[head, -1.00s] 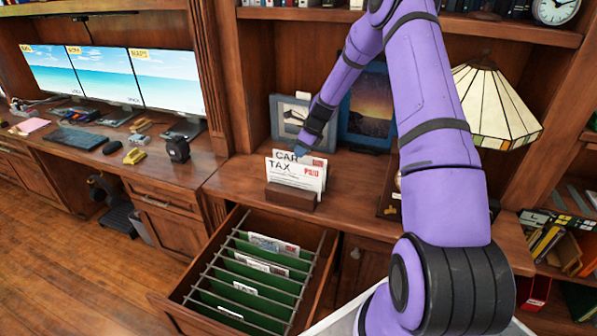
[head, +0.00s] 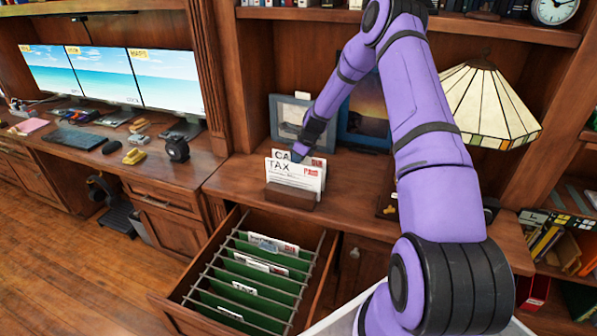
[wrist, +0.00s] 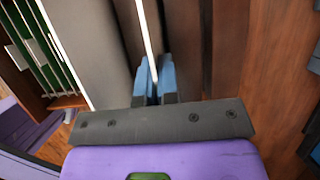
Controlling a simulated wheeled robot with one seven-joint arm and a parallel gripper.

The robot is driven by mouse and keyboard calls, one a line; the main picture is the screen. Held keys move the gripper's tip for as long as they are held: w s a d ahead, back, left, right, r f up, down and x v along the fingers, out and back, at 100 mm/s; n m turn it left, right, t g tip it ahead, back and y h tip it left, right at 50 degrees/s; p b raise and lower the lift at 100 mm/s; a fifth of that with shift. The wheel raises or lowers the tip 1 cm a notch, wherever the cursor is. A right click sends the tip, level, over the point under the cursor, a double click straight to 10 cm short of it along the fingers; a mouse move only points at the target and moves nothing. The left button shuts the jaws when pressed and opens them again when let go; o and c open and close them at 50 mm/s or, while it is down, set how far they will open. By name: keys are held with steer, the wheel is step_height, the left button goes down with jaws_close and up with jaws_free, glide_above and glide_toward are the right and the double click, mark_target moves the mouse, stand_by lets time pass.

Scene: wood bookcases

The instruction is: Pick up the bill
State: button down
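Two white bills stand upright in a wooden holder (head: 290,196) on the cabinet top. The front bill (head: 295,181) shows "TAX" and red print. The rear bill (head: 278,153) shows part of "CA" above it. My gripper (head: 299,153) points down at the top of the bills, its blue tips covering part of the rear bill's print. In the wrist view, the blue fingertips (wrist: 155,80) lie close on both sides of a thin white paper edge (wrist: 148,38), seemingly the rear bill. I cannot tell whether they press on it.
An open drawer (head: 232,213) with green hanging folders and several papers is below, in front. Picture frames (head: 290,118) stand close behind the bills. A stained-glass lamp (head: 490,103) is at the right. Monitors (head: 164,80) stand on the left desk.

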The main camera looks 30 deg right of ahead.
step_height(320, 180, up, 10)
steer(key=shift+r, duration=0.1)
stand_by(0.6)
stand_by(0.8)
